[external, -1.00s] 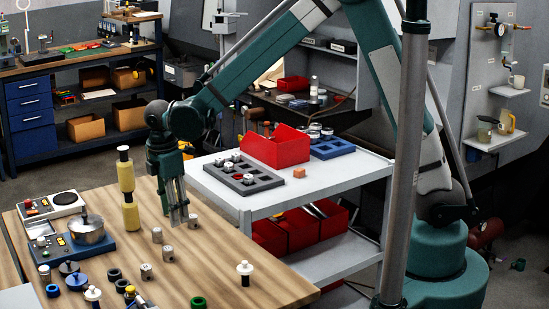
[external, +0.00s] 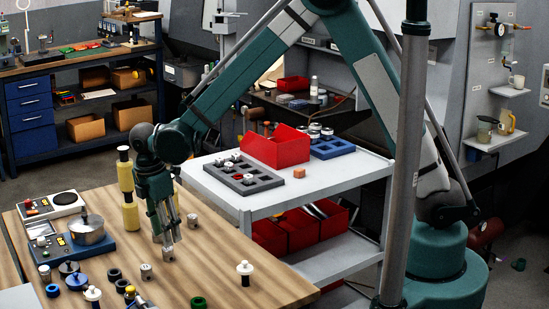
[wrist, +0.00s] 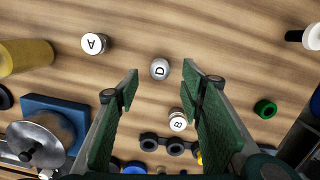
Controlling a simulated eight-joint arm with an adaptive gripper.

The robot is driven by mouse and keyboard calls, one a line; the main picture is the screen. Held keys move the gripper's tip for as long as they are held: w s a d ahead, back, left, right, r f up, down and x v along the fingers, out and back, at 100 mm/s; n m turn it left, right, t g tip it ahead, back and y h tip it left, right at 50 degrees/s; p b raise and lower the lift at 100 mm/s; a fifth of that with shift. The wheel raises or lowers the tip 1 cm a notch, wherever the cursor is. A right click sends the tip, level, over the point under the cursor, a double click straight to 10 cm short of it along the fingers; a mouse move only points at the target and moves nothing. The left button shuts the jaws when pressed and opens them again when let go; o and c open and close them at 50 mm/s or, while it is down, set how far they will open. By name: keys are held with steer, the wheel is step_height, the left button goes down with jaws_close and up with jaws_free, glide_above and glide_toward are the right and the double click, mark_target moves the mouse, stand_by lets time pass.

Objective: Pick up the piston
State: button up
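Several small grey metal pistons stand on the wooden table. In the wrist view they carry letters: A (wrist: 95,43), D (wrist: 160,68) and B (wrist: 178,119). My gripper (wrist: 160,83) is open and empty, with piston D showing between its fingertips. In the external view my gripper (external: 166,238) points down just above a piston (external: 168,254). One piston (external: 192,220) stands to its right and another (external: 146,271) is nearer the camera. Whether my fingers touch piston D cannot be told.
A yellow cylinder (external: 131,216) stands close left of my gripper. A blue device with a steel pot (external: 88,229) and several dark rings are further left. A grey tray (external: 268,184) is on the cart.

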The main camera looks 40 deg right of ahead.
mark_target(168, 253)
steer(key=shift+d+f, duration=0.1)
steer(key=shift+f, duration=0.5)
steer(key=shift+f, duration=0.1)
steer(key=shift+d+f, duration=0.2)
steer(key=shift+f, duration=2.3)
steer(key=c, duration=1)
